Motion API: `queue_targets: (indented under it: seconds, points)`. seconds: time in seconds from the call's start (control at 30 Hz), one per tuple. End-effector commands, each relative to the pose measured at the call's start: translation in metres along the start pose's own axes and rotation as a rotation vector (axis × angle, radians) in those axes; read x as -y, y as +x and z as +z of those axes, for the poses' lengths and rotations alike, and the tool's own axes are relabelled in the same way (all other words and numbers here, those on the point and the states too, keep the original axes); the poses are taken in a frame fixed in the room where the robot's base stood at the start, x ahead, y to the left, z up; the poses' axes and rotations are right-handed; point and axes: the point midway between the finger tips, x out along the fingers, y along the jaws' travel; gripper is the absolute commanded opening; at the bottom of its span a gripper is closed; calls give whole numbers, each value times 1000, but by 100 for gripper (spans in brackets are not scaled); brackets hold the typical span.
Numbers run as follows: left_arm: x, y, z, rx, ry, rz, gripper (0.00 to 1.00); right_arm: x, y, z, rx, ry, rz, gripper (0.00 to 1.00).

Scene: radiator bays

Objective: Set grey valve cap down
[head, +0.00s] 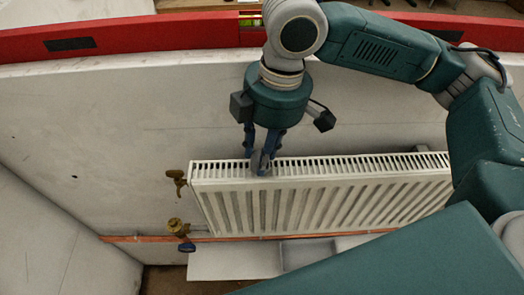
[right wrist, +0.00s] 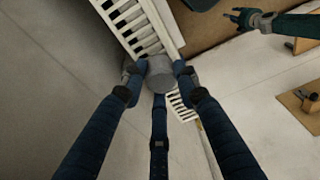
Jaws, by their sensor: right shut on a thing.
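My right gripper (head: 262,160) points down over the left part of the white radiator's top grille (head: 340,165). Its fingers are shut on the grey valve cap (right wrist: 158,72), a round grey piece between the fingertips in the right wrist view. In the head view the fingers mostly hide the cap (head: 259,163), and I cannot tell if it touches the grille. In the right wrist view my left gripper (right wrist: 243,18) is small at the upper right, its fingers apart and empty, far from the radiator.
A brass fitting (head: 178,180) sticks out at the radiator's upper left. A brass valve with a dark blue handle (head: 187,246) sits lower, by the copper pipe (head: 280,237). A white shelf (head: 235,262) lies below.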

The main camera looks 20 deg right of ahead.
Motion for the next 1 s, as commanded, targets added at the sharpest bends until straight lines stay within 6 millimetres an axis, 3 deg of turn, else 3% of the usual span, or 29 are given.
queue_targets:
  seconds: [0.43, 0.5, 0.57, 0.87, 1.0]
  points:
    - [0, -2, 5, 8, 0, 0, 40, 0, 11, 2, 0, 0, -1, 20]
    - [0, -2, 5, 8, 0, 0, 40, 0, 11, 2, 0, 0, 0, 40]
    - [0, -2, 5, 8, 0, 0, 40, 0, 11, 2, 0, 0, 0, 49]
    - [-1, -2, 5, 7, 1, 1, 40, 0, 9, 1, -1, 0, 1, 49]
    - [-1, 1, 5, 7, 2, 1, 40, -1, -3, 1, -2, 1, 3, 49]
